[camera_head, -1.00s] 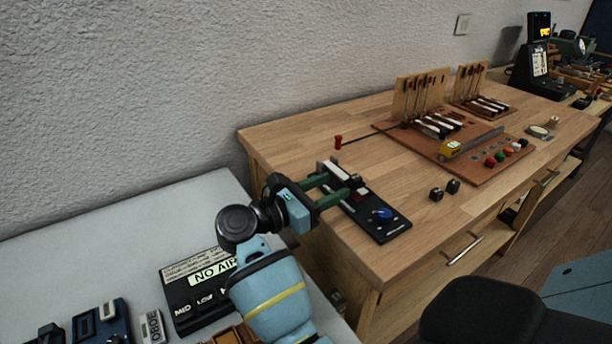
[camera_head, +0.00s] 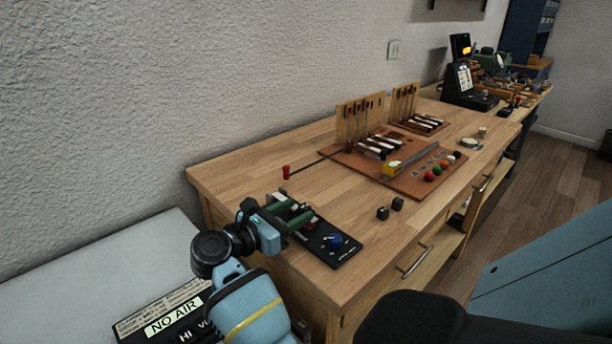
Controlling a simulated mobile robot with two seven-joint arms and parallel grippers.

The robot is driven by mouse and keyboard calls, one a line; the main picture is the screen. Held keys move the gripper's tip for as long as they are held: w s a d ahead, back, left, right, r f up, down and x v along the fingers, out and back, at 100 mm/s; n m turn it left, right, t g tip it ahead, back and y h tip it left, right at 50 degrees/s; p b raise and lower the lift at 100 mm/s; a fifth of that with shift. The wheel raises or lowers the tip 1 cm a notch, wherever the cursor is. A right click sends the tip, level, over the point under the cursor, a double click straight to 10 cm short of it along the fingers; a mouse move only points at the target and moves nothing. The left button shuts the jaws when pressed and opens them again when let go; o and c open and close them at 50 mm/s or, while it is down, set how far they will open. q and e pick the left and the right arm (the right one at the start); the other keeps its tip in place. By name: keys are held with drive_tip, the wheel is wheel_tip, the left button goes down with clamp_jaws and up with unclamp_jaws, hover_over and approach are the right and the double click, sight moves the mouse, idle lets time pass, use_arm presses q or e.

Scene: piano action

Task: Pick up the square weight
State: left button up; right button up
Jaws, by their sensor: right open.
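Two small dark blocks, the left one (camera_head: 383,213) and the right one (camera_head: 398,203), sit close together near the front edge of the wooden bench (camera_head: 250,180). They look roughly cubic; I cannot tell for sure which is the square weight. My right gripper (camera_head: 301,212) is open at the left end of the bench, over a black panel with a blue knob (camera_head: 336,240). It is well to the left of the blocks, apart from them. Its fingers hide part of the panel. My left gripper is not in view.
Bare wood surrounds the blocks.

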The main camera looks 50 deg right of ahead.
drive_tip(key=shift+d, duration=0.95)
drive_tip(key=shift+s+d+f, duration=0.1)
clamp_jaws()
